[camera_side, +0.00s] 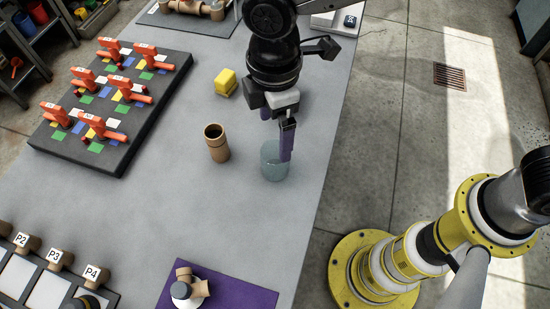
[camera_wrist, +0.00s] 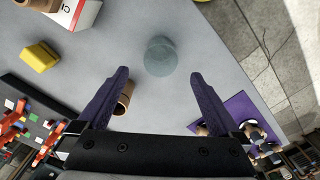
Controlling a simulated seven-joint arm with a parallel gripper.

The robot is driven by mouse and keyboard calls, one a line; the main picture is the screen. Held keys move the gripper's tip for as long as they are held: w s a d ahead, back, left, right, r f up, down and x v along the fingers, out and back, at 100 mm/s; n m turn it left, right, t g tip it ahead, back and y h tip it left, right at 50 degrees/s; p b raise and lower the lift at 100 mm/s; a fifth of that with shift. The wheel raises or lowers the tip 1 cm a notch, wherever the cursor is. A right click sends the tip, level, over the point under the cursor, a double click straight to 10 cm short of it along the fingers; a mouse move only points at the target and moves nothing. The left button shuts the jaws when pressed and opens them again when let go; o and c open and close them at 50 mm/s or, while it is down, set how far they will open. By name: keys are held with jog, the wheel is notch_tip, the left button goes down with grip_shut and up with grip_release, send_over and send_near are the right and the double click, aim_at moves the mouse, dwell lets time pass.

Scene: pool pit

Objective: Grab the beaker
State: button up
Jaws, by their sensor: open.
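The beaker (camera_side: 272,164) is a clear, pale blue-green glass standing on the grey table near its right edge. In the wrist view the beaker (camera_wrist: 160,57) sits upper centre, beyond and between the fingertips. My gripper (camera_side: 276,130) has purple fingers and is just above the beaker in the side view, with one finger overlapping its right rim. I cannot tell if they touch. In the wrist view my gripper (camera_wrist: 158,78) is open with nothing between its fingers.
A brown cylindrical cup (camera_side: 217,144) stands just left of the beaker. A yellow block (camera_side: 226,83) lies behind it. A dark board (camera_side: 155,117) with orange-handled pieces is at left. A purple mat (camera_side: 235,291) with fittings is in front. The table between is clear.

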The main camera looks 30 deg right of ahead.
send_near(275, 157)
jog(key=f, duration=0.1)
jog(key=s+f, duration=0.1)
jog(key=f, duration=0.1)
jog(key=s+a+f, duration=0.1)
jog(key=f, duration=0.1)
jog(key=shift+s+f, duration=0.15)
jog(key=shift+f, duration=0.05)
jog(key=c, duration=1.3)
